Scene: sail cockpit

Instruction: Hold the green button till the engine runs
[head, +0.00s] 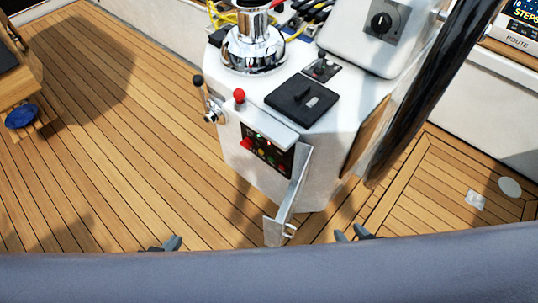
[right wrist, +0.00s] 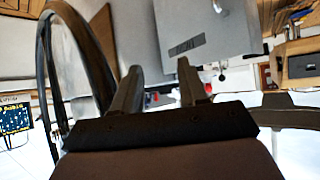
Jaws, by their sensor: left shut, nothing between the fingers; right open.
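The dark engine panel (head: 268,150) is set in the front of the white console. It carries small red, green and yellow spots, too small to tell which green one is the button. A pale hinged cover (head: 291,195) stands swung open at the panel's right side. My left gripper (head: 172,243) is shut and empty, low in the head view, left of the console and well apart from the panel. My right gripper (head: 355,234) is open and empty, right of the console's foot; its two fingers also show apart in the right wrist view (right wrist: 160,75).
A red-knobbed lever (head: 239,96) and a black-knobbed lever (head: 198,80) stick out above and left of the panel. The black wheel rim (head: 425,90) rises at right. A grey-blue band crosses the bottom of the head view. Teak deck (head: 120,130) is open at left.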

